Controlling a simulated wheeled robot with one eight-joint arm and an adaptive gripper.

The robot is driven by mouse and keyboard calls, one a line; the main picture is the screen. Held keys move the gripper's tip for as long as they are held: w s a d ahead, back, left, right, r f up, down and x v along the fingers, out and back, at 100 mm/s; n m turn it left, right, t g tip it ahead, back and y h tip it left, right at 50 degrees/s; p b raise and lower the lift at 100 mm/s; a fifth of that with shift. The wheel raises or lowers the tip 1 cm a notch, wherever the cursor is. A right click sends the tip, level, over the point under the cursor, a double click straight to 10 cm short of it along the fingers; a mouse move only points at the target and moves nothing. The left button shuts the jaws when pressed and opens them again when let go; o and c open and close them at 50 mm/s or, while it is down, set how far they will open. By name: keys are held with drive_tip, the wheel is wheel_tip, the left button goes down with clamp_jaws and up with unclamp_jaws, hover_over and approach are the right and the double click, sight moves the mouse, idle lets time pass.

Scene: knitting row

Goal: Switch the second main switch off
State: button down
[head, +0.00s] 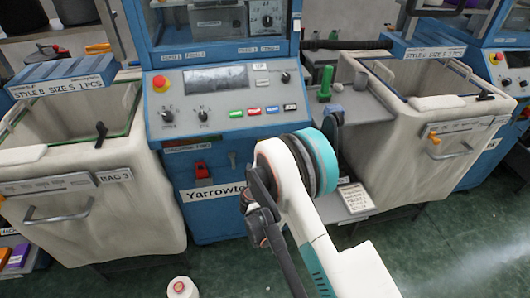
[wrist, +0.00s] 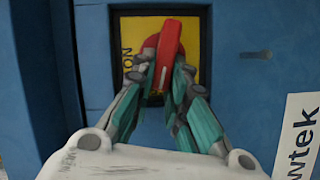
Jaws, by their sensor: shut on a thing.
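In the wrist view a red switch handle (wrist: 171,38) stands out from a yellow plate (wrist: 191,88) in a dark frame on a blue panel. It lies nearly upright in the picture, its top leaning slightly right. Sideways lettering that reads "ON" shows left of it. My gripper (wrist: 164,78) has its teal fingers on both sides of the handle's lower part, shut on it. In the head view my own arm hides the gripper. That view shows a red part (head: 202,171) on a dark plate of the middle machine (head: 212,222); I cannot tell if it is the held switch.
Fabric bins stand left (head: 105,205) and right (head: 408,150) of the machine. A red emergency button (head: 160,84) is on its control panel. A shelf with a green spool (head: 325,82) is right of it. A white cone (head: 181,287) stands on the floor.

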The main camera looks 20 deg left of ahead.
drive_tip(key=shift+w+d+f+n+t, duration=0.1)
drive_tip(key=shift+f+n+t, duration=0.15)
drive_tip(key=shift+n, duration=0.25)
drive_tip(key=shift+w+d+f+n+t, duration=0.1)
drive_tip(key=shift+n+t, duration=0.15)
drive_tip(key=shift+n, duration=0.55)
drive_tip(key=c, duration=1.6)
unclamp_jaws()
